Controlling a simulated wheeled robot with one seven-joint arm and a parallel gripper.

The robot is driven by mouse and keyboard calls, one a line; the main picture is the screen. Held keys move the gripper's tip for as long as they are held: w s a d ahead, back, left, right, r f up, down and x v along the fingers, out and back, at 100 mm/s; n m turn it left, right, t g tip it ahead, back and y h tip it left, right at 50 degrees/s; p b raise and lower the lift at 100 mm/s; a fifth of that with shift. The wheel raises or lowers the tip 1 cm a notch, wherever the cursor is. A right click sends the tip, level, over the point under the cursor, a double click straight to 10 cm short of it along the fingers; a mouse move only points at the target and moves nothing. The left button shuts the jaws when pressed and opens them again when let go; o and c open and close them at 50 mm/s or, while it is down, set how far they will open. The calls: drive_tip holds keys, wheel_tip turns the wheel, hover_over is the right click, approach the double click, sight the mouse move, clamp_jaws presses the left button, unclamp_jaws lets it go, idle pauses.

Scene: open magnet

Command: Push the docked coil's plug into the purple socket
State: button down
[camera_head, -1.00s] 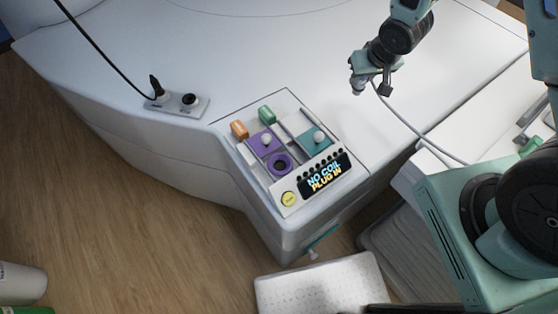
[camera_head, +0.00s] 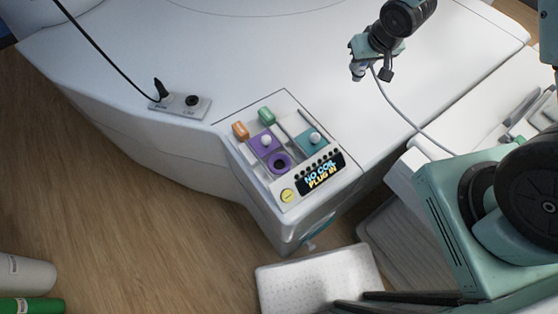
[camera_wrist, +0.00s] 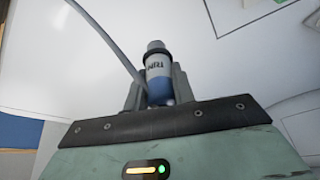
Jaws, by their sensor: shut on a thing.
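My gripper (camera_head: 357,72) is above the white machine top at the upper right of the head view. In the wrist view, my gripper (camera_wrist: 158,92) is shut on a plug (camera_wrist: 157,70), with a blue and pale body, dark lettering and a dark grey end. A grey cable (camera_head: 395,107) runs from near my gripper down to the right; it also shows in the wrist view (camera_wrist: 108,43). The purple socket (camera_head: 280,163), a ring with a dark hole, is on the control panel, below and left of my gripper and apart from it. Nothing is in its hole.
The panel has an orange lever (camera_head: 240,130), a green lever (camera_head: 266,116), a teal slider plate (camera_head: 313,139), a yellow button (camera_head: 288,195) and a display (camera_head: 322,175) reading "NO COIL PLUG IN". A black cable's plug (camera_head: 160,90) stands in a small plate at left. The surface between gripper and panel looks clear.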

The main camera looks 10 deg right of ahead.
drive_tip(key=shift+r+p, duration=3.05)
drive_tip(key=shift+r, duration=1)
drive_tip(key=shift+s+a+f+b, duration=0.15)
drive_tip(key=shift+s+a+b, duration=0.05)
drive_tip(key=shift+a+b, duration=0.2)
drive_tip(key=s+a+p, duration=0.2)
drive_tip(key=s+a, duration=0.5)
drive_tip(key=a, duration=0.5)
drive_tip(key=s+a+p, duration=0.2)
drive_tip(key=s+a, duration=0.6)
drive_tip(key=a, duration=0.4)
